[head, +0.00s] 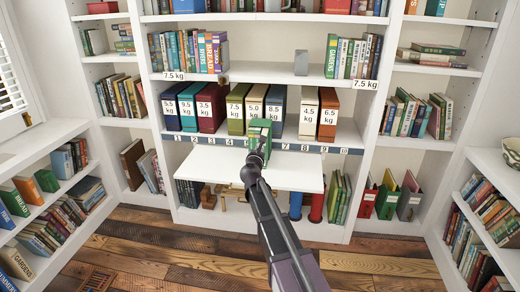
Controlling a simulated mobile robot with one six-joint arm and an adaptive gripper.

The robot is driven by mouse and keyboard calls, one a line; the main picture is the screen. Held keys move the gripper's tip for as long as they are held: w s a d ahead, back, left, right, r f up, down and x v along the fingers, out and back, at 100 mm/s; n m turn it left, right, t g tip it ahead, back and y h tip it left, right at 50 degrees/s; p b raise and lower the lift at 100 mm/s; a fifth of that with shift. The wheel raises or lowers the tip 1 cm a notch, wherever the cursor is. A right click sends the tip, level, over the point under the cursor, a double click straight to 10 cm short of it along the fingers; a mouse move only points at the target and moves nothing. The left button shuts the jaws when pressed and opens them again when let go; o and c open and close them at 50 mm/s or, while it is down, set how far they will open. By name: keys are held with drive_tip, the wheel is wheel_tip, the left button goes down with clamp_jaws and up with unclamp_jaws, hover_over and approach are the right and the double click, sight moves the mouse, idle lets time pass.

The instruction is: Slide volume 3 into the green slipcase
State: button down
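A green block-like object (260,124) with a pale face shows at the tip of my arm, in front of the weight-labelled volumes. I cannot tell whether it is a book or a case. My gripper (262,142) is just below it, seen from behind; its fingers are too small and hidden to read. No spine clearly reads as volume 3. A dark red volume (210,110) marked 3.5 kg stands upright above the numbered strip (225,141). A green slipcase-like holder (388,202) stands on the low right shelf between a red one and a grey one.
A white pull-out board (290,172) juts out under the numbered strip, mostly bare. Labelled volumes stand on both sides of my gripper, with gaps near the 4.5 kg volume (308,112). Side bookcases crowd left and right.

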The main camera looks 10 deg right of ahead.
sight(264, 134)
drive_tip(key=m, duration=0.4)
drive_tip(key=shift+s+r, duration=0.1)
drive_tip(key=shift+s, duration=0.3)
drive_tip(key=shift+w, duration=0.2)
drive_tip(key=shift+x, duration=2.8)
drive_tip(key=shift+x, duration=3.35)
drive_tip(key=shift+s, duration=0.15)
drive_tip(key=shift+v, duration=1.35)
